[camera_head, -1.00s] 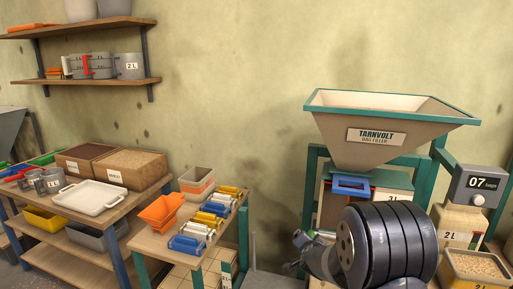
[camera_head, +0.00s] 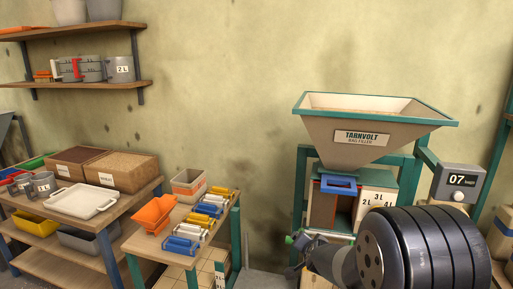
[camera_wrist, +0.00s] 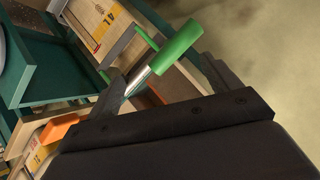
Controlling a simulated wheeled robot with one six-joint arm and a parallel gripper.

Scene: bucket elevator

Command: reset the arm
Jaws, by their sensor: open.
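My gripper (camera_head: 302,246) is low in the head view, in front of the bag filler's lower part, partly hidden by my dark wrist. In the wrist view my gripper (camera_wrist: 166,84) has its two dark fingers apart. A green handle (camera_wrist: 178,46) on a metal rod shows between the fingers; I cannot tell whether it touches them. The bag filler (camera_head: 362,136), a beige hopper with a teal rim, stands behind my arm.
A small table (camera_head: 149,240) holds an orange scoop (camera_head: 154,213) and several coloured rollers. A bench with a white tray (camera_head: 84,201) stands at left. Wall shelves (camera_head: 85,84) hang above.

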